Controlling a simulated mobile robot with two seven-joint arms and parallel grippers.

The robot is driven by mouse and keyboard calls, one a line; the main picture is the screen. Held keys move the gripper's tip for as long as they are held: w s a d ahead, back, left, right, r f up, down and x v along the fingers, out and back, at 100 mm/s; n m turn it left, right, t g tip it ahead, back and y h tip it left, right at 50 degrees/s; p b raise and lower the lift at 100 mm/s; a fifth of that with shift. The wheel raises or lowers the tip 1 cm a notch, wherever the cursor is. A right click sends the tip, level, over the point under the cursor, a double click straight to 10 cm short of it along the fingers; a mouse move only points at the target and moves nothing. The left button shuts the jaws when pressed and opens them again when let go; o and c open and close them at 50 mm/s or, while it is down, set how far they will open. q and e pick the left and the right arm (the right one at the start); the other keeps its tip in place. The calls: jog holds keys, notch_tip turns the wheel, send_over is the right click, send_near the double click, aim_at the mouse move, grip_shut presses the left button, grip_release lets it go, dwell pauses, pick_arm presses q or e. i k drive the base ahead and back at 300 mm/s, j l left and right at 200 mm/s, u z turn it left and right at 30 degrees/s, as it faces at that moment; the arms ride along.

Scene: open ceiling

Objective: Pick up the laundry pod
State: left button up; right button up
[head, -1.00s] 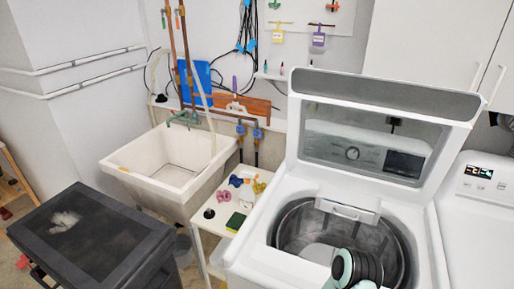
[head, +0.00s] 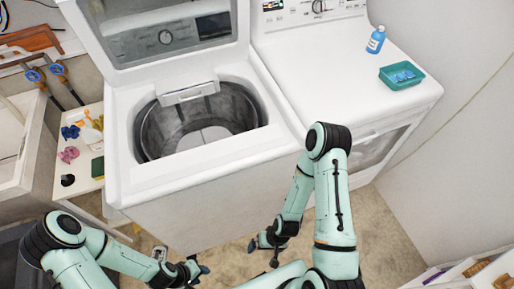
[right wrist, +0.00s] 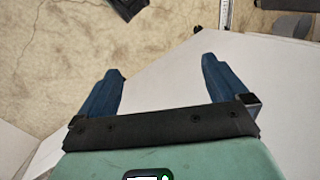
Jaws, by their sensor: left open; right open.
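A teal tray (head: 424,82) sits on the white dryer top at the right of the head view. Small blue pieces (head: 403,76) lie in it and look like laundry pods; they are too small to tell apart surely. My right gripper (head: 263,253) is low in front of the machines, well away from the tray. In the right wrist view it is open, with its blue fingers (right wrist: 159,75) apart and nothing between them. My left gripper (head: 198,272) is open at the bottom of the head view, low over the floor.
The open washer (head: 190,175) stands left of the dryer (head: 310,55), its lid up. A blue bottle (head: 376,40) stands behind the tray. A side table (head: 88,190) with small items is at left; a white shelf (head: 480,270) is at lower right. The dryer top's middle is clear.

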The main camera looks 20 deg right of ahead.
aim_at(400, 76)
jog(key=z, duration=2)
jog(key=i+l, duration=0.15)
jog(key=l, duration=0.2)
jog(key=i+l, duration=0.15)
jog(key=l, duration=0.2)
jog(key=i+l, duration=0.15)
jog(key=l, duration=0.15)
jog(key=i+l+u, duration=0.15)
jog(key=l+u, duration=0.15)
jog(key=l, duration=0.15)
jog(key=i+l+u, duration=0.1)
jog(key=l+u, duration=0.2)
jog(key=l, duration=0.1)
